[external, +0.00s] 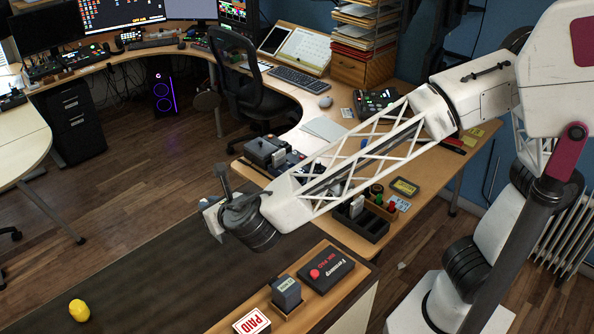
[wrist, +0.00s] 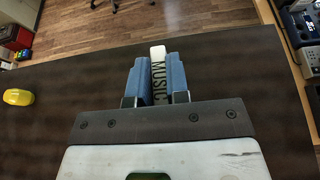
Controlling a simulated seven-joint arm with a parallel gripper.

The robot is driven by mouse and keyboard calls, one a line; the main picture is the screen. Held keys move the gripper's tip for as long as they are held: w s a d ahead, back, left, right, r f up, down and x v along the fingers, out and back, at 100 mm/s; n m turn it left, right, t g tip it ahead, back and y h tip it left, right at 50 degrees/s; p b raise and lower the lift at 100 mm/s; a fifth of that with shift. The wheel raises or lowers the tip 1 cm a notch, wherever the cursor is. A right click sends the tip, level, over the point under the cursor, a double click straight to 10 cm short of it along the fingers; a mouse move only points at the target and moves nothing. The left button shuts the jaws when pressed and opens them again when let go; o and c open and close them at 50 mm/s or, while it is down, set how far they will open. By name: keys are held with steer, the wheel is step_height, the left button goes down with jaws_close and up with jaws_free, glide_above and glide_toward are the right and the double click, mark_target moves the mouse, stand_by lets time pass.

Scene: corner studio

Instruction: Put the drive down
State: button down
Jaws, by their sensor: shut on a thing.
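The drive (wrist: 157,54) is a slim white and grey block lettered "MUSIC". In the wrist view it stands between the two blue-padded fingers of my gripper (wrist: 159,82), which is shut on it. In the external view my gripper (external: 215,213) hangs at the end of the arm, over or near the far edge of the dark desk top (external: 150,272). The drive is hard to make out there. In the wrist view the dark desk top (wrist: 80,85) lies below the gripper; I cannot tell the exact height of the drive above it.
A yellow object (external: 79,310) lies on the dark top at the left. Equipment fills the desk behind. The middle of the dark top is clear.

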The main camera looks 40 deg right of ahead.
steer(key=shift+f, duration=1.7)
steer(key=shift+f, duration=0.15)
steer(key=c, duration=1.1)
jaws_free()
steer(key=shift+s, duration=0.1)
steer(key=v, duration=1.2)
steer(key=shift+d, duration=0.1)
